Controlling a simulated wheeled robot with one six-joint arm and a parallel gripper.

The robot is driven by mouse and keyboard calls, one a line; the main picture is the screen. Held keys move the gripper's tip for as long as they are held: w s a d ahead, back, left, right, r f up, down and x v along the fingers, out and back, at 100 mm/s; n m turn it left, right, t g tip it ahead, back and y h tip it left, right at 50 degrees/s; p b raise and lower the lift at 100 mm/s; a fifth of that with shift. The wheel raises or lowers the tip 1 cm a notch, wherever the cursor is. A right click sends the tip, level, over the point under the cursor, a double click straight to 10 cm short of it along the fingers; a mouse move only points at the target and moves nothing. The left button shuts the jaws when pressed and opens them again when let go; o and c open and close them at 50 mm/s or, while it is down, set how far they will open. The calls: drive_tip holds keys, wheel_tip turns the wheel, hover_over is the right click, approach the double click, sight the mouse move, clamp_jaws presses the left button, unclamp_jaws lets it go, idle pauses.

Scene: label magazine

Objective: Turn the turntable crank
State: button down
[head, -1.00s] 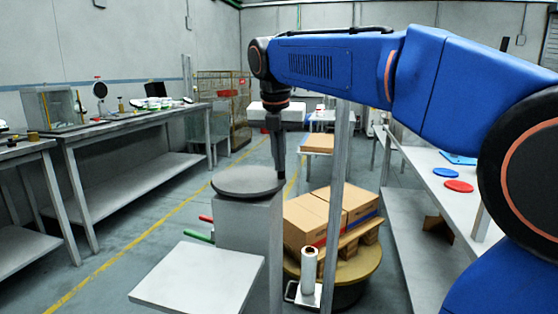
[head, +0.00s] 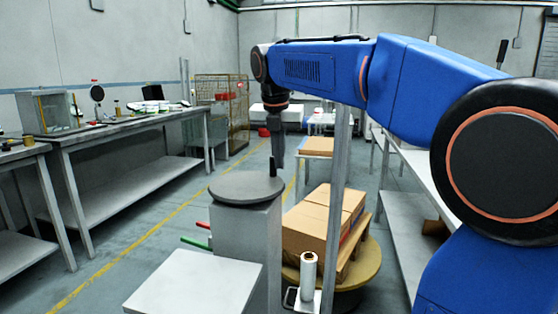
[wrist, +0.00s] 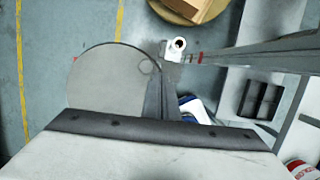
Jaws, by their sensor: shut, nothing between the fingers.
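The crank is a grey disc (head: 245,188) lying flat on a grey pedestal (head: 246,240), with a short dark upright peg (head: 272,167) near its right rim. In the wrist view the disc (wrist: 105,85) shows from above, with a small peg outline (wrist: 147,67) at its upper right. My gripper (head: 278,163) is shut and empty, pointing down close to the peg; whether it touches the peg is unclear. A tan round turntable (head: 372,265) right of the pedestal carries a pallet with cardboard boxes (head: 312,222).
A white roll (head: 308,270) stands on a small stand between pedestal and turntable. A grey metal post (head: 336,190) rises just right of my gripper. A white panel (head: 195,282) is in front of the pedestal. Red and green handles (head: 195,242) stick out at its left.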

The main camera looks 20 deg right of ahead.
sight(255, 172)
drive_tip(key=shift+w+a, duration=0.1)
drive_tip(key=shift+w, duration=1.05)
drive_tip(key=shift+w+a, duration=0.2)
drive_tip(key=shift+w, duration=0.45)
drive_tip(key=shift+w+a, duration=0.2)
drive_tip(key=shift+w, duration=0.4)
drive_tip(key=w+a+n, duration=0.1)
drive_tip(key=w+n, duration=0.1)
drive_tip(key=n, duration=0.1)
drive_tip(key=shift+w+a+n+y, duration=0.2)
drive_tip(key=shift+a+n+y, duration=0.1)
drive_tip(key=shift+a+y, duration=0.1)
drive_tip(key=shift+w+a+n+y, duration=0.15)
drive_tip(key=shift+w+a+n, duration=0.2)
drive_tip(key=shift+n, duration=0.3)
drive_tip(key=shift+w+a+n+y, duration=0.15)
drive_tip(key=shift+w+a+n, duration=0.2)
drive_tip(key=shift+n, duration=0.3)
drive_tip(key=shift+s+a, duration=0.1)
